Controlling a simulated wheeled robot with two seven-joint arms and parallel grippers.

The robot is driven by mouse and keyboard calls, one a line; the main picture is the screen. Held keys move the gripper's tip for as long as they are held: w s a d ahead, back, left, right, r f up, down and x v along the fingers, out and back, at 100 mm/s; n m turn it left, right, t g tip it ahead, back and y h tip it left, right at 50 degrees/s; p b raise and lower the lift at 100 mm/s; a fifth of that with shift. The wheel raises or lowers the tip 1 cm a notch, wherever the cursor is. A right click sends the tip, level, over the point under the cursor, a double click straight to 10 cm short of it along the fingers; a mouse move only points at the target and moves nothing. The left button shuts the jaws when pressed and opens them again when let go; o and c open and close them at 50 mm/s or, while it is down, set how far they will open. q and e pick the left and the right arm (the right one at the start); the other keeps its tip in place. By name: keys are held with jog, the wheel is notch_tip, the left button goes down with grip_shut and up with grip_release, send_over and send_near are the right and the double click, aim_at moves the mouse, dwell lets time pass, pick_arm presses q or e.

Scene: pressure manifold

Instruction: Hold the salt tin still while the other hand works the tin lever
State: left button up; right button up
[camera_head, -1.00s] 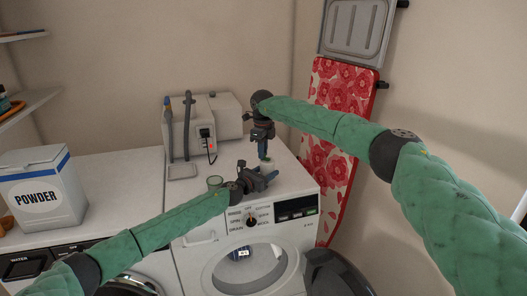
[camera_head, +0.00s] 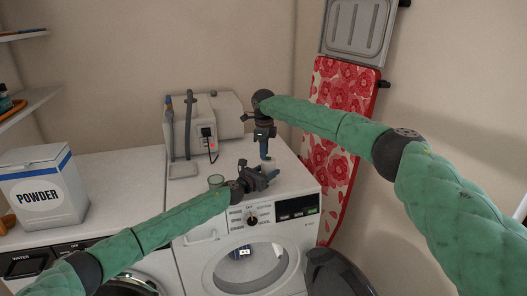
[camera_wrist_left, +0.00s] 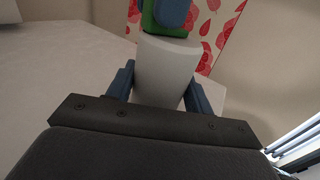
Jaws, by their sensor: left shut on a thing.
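The salt tin (camera_wrist_left: 165,72) is a plain pale grey cylinder, upright between the blue fingers of my left gripper (camera_wrist_left: 159,90) in the left wrist view. The left gripper is shut on it. In the head view the tin (camera_head: 269,164) stands on the white machine top, partly hidden behind the left gripper (camera_head: 268,174). My right gripper (camera_head: 264,153) points straight down just above the tin. A green part (camera_wrist_left: 163,24) sits over the tin's top, with blue right finger pieces over and beside it. I cannot tell whether it is the tin lever or whether the right fingers are shut on it.
A grey-white box unit with hoses (camera_head: 212,118) stands at the back. A powder box (camera_head: 42,190) is on the left counter. The red floral ironing board (camera_head: 338,140) leans behind the right arm.

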jog(key=shift+o, duration=1.4)
jog(key=shift+r, duration=0.1)
notch_tip(320, 180, up, 12)
pick_arm(q)
jog(key=o, duration=1.1)
jog(key=shift+s+a, duration=0.1)
